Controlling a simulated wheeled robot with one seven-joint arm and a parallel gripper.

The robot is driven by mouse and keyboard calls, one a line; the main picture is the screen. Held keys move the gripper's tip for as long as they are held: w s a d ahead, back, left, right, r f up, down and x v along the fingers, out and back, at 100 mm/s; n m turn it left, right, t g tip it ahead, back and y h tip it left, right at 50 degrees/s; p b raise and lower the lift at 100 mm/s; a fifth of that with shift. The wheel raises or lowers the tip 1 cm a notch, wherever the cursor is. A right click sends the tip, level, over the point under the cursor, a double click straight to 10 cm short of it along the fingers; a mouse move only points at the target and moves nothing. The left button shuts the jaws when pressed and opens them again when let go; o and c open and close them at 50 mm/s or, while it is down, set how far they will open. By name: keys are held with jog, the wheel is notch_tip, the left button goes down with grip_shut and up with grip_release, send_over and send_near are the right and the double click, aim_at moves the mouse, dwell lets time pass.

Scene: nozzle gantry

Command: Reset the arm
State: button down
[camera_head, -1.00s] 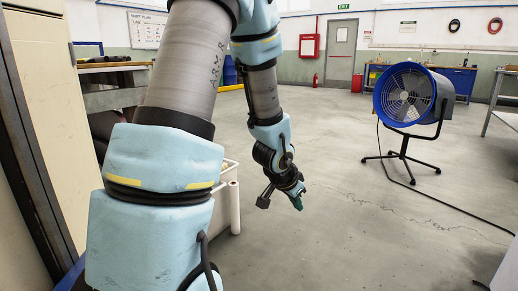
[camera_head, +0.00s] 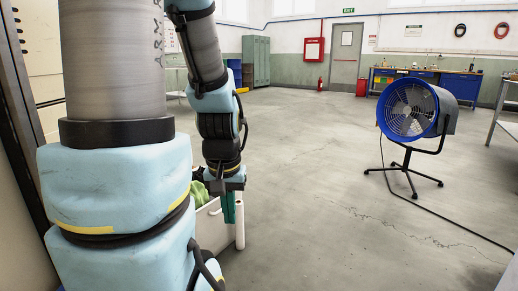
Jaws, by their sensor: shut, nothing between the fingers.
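My arm fills the left side of the head view, with pale blue joint covers and grey links. The forearm hangs down from the top, and the wrist is dark with cables. My gripper (camera_head: 229,212) points downward at the wrist's end, with green fingers close together and nothing seen between them. It appears in front of a white bin, clear of the floor. Whether it touches the bin cannot be told from this view.
The white bin (camera_head: 212,229) holds a green cloth (camera_head: 199,194), and a white tube (camera_head: 240,228) stands at its side. A blue fan (camera_head: 410,110) on a stand is at right, its cable across the floor. A cream cabinet (camera_head: 40,50) is close at left. The middle floor (camera_head: 300,180) is clear.

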notch_tip(320, 180, up, 27)
jog(key=p, duration=2.5)
jog(key=shift+r, duration=0.2)
